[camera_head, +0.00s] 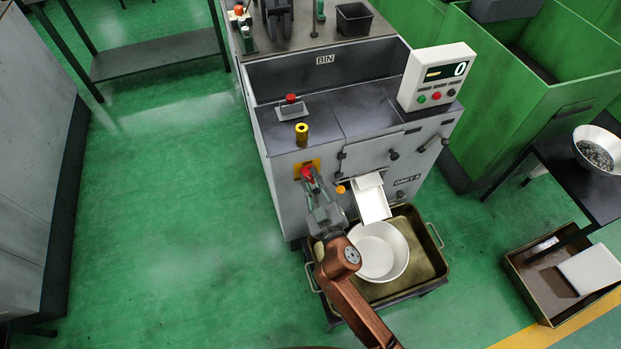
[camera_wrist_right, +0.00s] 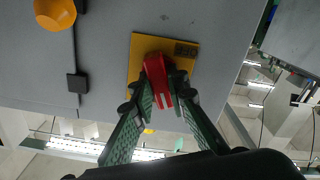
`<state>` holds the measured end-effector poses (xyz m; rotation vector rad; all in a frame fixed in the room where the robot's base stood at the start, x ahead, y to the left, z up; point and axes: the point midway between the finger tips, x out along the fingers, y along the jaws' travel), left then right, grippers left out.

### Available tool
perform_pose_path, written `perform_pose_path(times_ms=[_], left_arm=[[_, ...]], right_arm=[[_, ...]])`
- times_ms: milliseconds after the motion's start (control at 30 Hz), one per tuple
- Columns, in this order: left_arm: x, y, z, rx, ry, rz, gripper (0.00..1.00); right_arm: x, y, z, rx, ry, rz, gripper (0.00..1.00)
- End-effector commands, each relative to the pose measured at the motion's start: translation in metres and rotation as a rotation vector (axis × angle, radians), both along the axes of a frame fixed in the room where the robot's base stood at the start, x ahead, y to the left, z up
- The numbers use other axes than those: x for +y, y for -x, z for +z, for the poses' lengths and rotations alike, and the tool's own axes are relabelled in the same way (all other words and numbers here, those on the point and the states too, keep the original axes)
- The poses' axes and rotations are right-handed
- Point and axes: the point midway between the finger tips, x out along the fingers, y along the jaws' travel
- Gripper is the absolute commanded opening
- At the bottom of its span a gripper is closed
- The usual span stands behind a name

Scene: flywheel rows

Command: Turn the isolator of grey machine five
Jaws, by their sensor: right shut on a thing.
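The grey machine (camera_head: 365,158), marked with a label that seems to read "GREY 5", stands in the middle of the head view. Its isolator is a red handle (camera_head: 306,173) on a yellow plate (camera_head: 314,164) on the front panel at the left. In the right wrist view the red handle (camera_wrist_right: 157,78) sits on the yellow plate (camera_wrist_right: 180,50). My right gripper (camera_wrist_right: 160,98) is shut on the red handle, one finger on each side. It also shows in the head view (camera_head: 310,180). My left gripper is in neither view.
A white bowl (camera_head: 384,254) stands in a tray (camera_head: 424,270) under the white chute (camera_head: 371,200). A control box (camera_head: 436,78) displaying 0 stands on the machine's right. Green floor is free at left.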

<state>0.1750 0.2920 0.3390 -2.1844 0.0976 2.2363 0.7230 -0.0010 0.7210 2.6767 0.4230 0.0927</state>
Motion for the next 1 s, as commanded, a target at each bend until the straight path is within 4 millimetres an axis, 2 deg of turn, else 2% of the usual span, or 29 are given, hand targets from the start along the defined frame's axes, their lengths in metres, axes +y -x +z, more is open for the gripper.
perform_pose_path(times_ms=[200,400,700,1000], left_arm=[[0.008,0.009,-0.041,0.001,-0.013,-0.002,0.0],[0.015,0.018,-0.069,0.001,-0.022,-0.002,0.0],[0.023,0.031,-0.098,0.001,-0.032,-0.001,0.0],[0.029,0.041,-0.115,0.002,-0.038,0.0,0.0]], right_arm=[[0.002,0.001,0.004,-0.066,0.195,0.002,0.0],[0.002,0.001,0.002,-0.123,0.375,0.003,0.0],[0.003,0.001,0.001,-0.212,0.647,0.004,0.0],[0.003,0.001,0.0,-0.29,0.886,0.005,0.0]])
